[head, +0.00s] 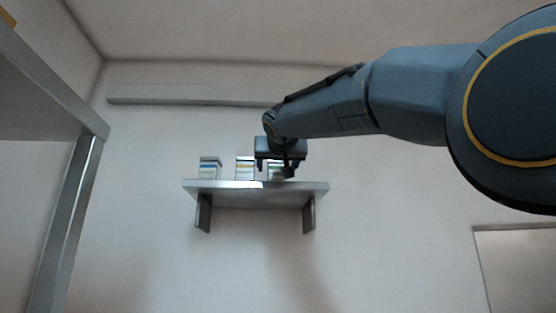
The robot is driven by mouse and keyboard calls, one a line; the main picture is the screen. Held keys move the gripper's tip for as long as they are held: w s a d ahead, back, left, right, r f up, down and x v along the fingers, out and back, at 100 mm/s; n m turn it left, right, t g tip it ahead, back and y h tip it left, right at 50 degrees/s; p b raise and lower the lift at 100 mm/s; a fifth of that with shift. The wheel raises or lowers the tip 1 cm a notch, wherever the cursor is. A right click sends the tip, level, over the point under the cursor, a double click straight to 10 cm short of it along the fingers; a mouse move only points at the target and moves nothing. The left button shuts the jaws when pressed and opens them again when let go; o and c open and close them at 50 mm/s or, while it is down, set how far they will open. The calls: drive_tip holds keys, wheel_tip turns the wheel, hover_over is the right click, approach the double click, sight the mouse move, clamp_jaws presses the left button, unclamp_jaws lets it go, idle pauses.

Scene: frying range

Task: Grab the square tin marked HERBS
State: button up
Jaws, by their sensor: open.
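Three small square tins stand in a row on a wall shelf (256,187) in the head view. They are the left tin (209,169), the middle tin (244,168) and the right tin (276,174). Each is pale with coloured bands. The lettering is too small to read, so I cannot tell which is marked HERBS. My gripper (275,168) is open, fingers pointing down, at the right tin. It hides much of that tin's upper part. I cannot tell whether the fingers are around the tin or in front of it, nor whether they touch it.
The shelf has two brackets, and its right end looks bare. A long pale rail (190,96) runs along the wall above it. A metal frame (68,215) stands at the left. A pale panel (518,265) is at lower right.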

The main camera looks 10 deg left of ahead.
sight(277, 168)
drive_tip(key=p+x, duration=0.3)
drive_tip(key=x, duration=0.2)
drive_tip(key=shift+d+r, duration=0.1)
drive_tip(key=shift+r, duration=0.05)
drive_tip(key=shift+w, duration=0.25)
drive_tip(key=c, duration=1.3)
drive_tip(key=shift+s+d+b, duration=0.3)
drive_tip(key=shift+s+d, duration=0.4)
drive_tip(key=shift+d, duration=0.5)
drive_tip(key=shift+s+d+b, duration=0.35)
drive_tip(key=shift+s+d, duration=0.4)
drive_tip(key=shift+d, duration=0.5)
drive_tip(key=shift+s+d+b, duration=0.3)
drive_tip(key=shift+s+d, duration=0.4)
drive_tip(key=shift+d, duration=0.5)
drive_tip(key=o, duration=1.3)
